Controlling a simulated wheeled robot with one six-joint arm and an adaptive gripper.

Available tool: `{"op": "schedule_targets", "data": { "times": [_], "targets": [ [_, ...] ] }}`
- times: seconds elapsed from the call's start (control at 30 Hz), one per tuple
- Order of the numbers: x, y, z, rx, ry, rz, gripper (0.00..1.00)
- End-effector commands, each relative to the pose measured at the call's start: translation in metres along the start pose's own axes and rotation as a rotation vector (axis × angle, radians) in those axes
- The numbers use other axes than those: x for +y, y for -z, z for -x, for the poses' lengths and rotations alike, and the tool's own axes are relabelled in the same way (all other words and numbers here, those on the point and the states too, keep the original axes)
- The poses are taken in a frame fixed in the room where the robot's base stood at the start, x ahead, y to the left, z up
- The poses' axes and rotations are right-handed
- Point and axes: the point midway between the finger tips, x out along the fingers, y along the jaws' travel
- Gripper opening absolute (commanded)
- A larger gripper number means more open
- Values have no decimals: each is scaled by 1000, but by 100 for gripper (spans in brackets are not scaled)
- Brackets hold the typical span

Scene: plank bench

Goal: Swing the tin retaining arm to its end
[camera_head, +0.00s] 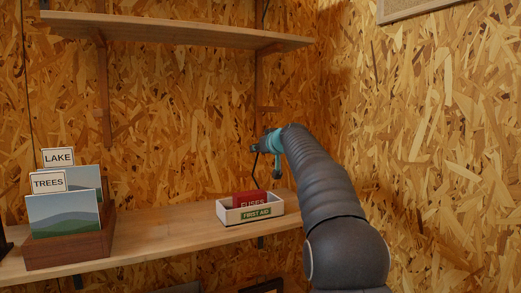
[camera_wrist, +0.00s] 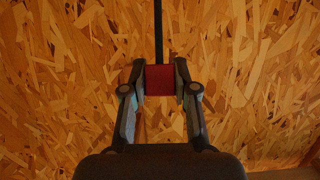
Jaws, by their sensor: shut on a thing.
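In the wrist view my gripper (camera_wrist: 160,84) is shut on a small red block (camera_wrist: 159,80), one finger on each side. A thin dark rod (camera_wrist: 158,35) runs up from the block; the two look like the retaining arm and its grip, but I cannot tell for certain. In the head view my gripper (camera_head: 257,154) is above the shelf, near the back wall, and what it holds is hidden or too small to tell. Below it stands a white box (camera_head: 235,215) labelled FIRST AID, with a red FUSES piece (camera_head: 252,197) in it. I cannot make out a hinge or end stop.
The lower plank shelf (camera_head: 165,242) carries a wooden holder (camera_head: 68,251) with LAKE and TREES picture cards at left. The shelf between holder and box is bare. An upper shelf (camera_head: 180,29) hangs above. Chipboard walls (camera_head: 430,140) close the back and right.

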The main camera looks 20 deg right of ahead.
Motion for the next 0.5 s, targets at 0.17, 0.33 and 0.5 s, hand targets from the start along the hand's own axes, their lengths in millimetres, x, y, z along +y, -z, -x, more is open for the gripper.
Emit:
{"op": "schedule_targets", "data": {
  "times": [0.17,0.33,0.5],
  "targets": [
    [0,8,2,17,-6,2,0],
    [0,8,2,16,-5,2,0],
    [-1,6,1,12,-4,2,54]
  ]
}}
